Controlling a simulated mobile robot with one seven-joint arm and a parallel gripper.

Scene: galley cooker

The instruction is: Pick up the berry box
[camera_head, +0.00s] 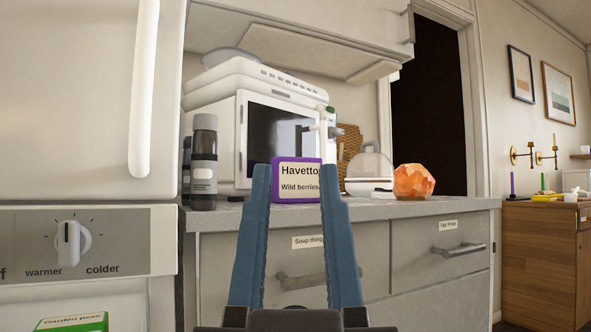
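The berry box (297,180) is purple with a white label reading "Havetto" and "Wild berries". It appears upright, near the front edge of the grey counter, in front of the white microwave. My gripper (296,178) points forward with its two blue fingers apart. The fingertips show at the left and right sides of the box, and the right finger overlaps its right edge in the picture. I cannot tell whether the fingers touch the box or how far they are from it in depth.
The counter (462,204) also holds a dark bottle (203,163) at left, the microwave (225,135) behind, and an orange faceted object (414,182) at right. Drawers (437,258) lie below. The fridge (80,110) stands at left, with a green box (72,322) low down.

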